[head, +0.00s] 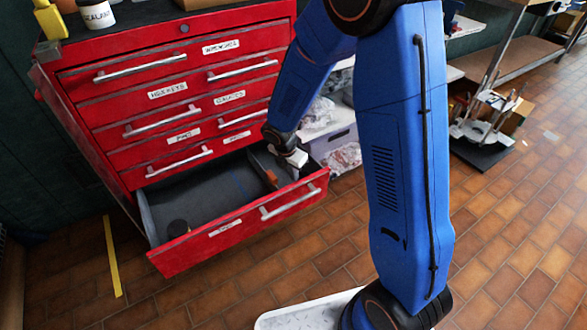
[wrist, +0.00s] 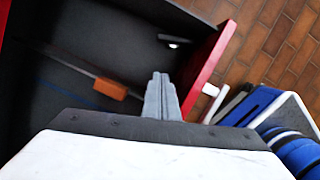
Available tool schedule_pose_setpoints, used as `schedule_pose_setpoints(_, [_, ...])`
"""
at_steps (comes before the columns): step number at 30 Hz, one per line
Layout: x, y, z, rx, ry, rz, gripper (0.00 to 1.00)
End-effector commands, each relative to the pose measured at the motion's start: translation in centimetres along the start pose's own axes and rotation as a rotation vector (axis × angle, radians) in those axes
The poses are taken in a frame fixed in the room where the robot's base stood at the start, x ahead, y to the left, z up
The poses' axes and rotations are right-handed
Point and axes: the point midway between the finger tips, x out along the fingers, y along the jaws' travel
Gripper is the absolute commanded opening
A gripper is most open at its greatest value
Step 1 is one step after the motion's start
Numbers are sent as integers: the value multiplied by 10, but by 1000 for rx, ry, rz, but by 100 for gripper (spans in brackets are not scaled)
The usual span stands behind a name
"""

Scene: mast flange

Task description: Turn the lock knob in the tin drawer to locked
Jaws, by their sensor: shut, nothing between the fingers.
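The open bottom drawer (head: 242,226) of the red tool chest has a dark grey inside. A small dark round knob (head: 178,228) stands in its front left part. In the wrist view the knob (wrist: 172,38) is dark with a bright white mark, far ahead of the fingers near the drawer's front panel. I cannot tell its turned position. My gripper (wrist: 160,76) is shut and empty, its grey fingers side by side. In the head view my gripper (head: 288,158) is at the drawer's right end, well apart from the knob; its fingertips are hard to make out there.
An orange block (wrist: 111,88) lies by a thin divider in the drawer, left of my fingers. The red drawer front (wrist: 205,66) rises close on their right. Closed drawers are above. A clear plastic bin (head: 335,143) stands right of the chest. Brick floor lies in front.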

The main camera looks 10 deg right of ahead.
Motion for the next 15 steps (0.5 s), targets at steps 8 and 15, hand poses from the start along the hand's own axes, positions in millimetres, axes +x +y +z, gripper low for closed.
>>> schedule_pose_setpoints(8, [44, 0, 0, -1, 1, -3, 0])
schedule_pose_setpoints(15, [52, 0, 28, 4, 0, 0, 0])
